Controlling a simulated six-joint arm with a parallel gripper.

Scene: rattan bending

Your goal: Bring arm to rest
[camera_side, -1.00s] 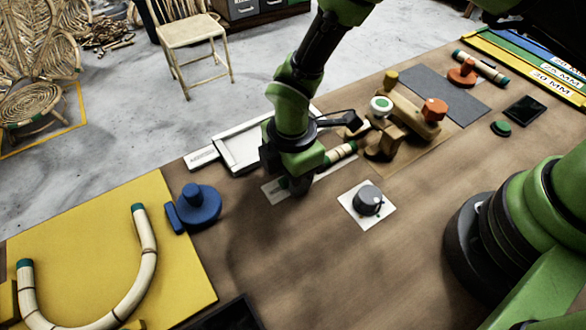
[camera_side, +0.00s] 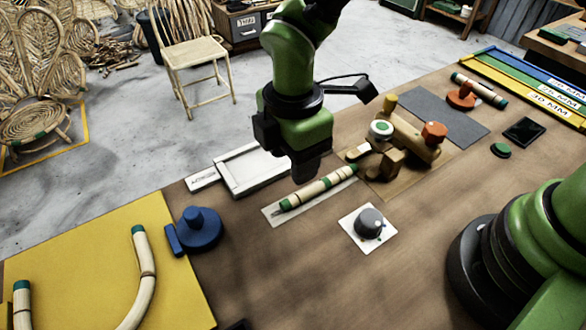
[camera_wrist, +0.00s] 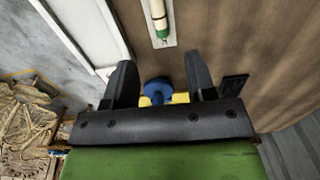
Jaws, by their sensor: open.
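My gripper (camera_side: 308,168) is above the bench, over the back edge of a straight rattan piece with green ends (camera_side: 318,188). The rattan piece lies on a light strip on the bench and is apart from my gripper. In the wrist view the two dark fingers of my gripper (camera_wrist: 160,80) stand apart with nothing held between them. The green tip of the rattan piece (camera_wrist: 160,22) shows at the top of that view, beyond the fingers.
A white frame (camera_side: 250,170) lies behind the rattan. A wooden bending fixture (camera_side: 405,135) with a red knob stands to the right. A grey dial (camera_side: 368,223) sits in front. A blue clamp (camera_side: 200,229) and a yellow board (camera_side: 90,250) with curved rattan are left.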

